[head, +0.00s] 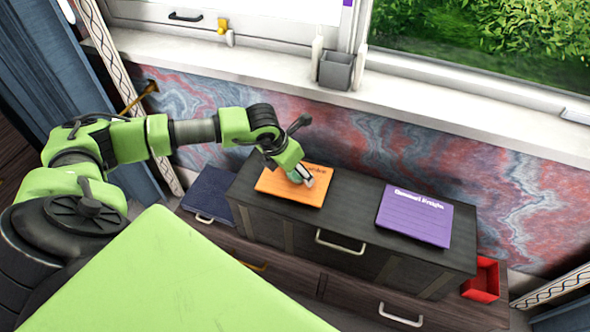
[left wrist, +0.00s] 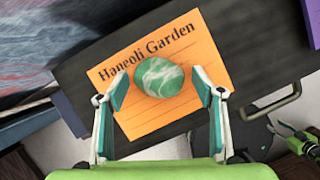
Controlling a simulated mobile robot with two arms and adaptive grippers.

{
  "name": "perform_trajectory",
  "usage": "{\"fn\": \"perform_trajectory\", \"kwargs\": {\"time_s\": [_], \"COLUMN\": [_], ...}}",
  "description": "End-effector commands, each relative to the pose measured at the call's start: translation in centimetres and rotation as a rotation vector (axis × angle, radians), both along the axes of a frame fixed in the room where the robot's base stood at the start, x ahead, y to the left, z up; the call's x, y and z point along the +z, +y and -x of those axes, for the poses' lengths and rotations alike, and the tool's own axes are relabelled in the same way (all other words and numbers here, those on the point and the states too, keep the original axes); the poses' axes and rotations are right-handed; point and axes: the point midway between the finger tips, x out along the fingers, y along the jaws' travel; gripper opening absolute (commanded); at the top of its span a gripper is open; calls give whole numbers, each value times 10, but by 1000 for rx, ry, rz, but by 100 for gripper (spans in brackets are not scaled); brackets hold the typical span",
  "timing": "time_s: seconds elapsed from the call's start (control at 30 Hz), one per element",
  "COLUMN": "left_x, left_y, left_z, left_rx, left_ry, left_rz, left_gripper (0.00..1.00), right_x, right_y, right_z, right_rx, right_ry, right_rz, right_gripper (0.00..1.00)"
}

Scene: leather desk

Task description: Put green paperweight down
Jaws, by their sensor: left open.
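The green paperweight, round with white marbling, shows in the left wrist view (left wrist: 160,77). It rests on an orange sheet (left wrist: 192,30) headed "Haneoli Garden", which lies on the dark cabinet top. My left gripper (left wrist: 163,90) is open, with one finger on each side of the paperweight. Slight gaps appear between the fingers and the paperweight. In the head view my left gripper (head: 304,175) is low over the right part of the orange sheet (head: 283,187), and the paperweight is mostly hidden by it.
A purple sheet (head: 413,216) lies to the right on the cabinet top (head: 350,205). A red open box (head: 484,280) is beyond the cabinet's right end, and a dark blue item (head: 208,193) is at its left. The windowsill (head: 270,85) and marbled wall stand behind.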

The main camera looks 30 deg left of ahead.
Motion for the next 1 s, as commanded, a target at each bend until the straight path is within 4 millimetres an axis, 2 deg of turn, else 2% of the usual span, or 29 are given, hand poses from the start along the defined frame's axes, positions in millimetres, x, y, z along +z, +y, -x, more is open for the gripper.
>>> {"fn": "perform_trajectory", "kwargs": {"time_s": [0.03,0.17,0.4,0.6,0.8,1.0], "left_x": [4,19,67,99,112,113], "left_y": [0,2,6,7,7,7], "left_z": [0,6,26,39,45,46], "left_rx": [0,-1,-1,1,0,0], "left_ry": [-1,-5,-5,-3,-1,0], "left_rz": [-1,-1,-3,-1,0,0], "left_gripper": [61,61,61,61,61,61], "right_x": [4,-2,-10,-15,-16,-16], "right_y": [-1,-3,-4,-4,-4,-4], "right_z": [0,0,0,0,0,0], "right_rx": [1,2,2,1,1,1], "right_ry": [0,0,0,0,0,0], "right_rz": [1,4,5,5,5,5], "right_gripper": [40,40,40,40,40,40]}}
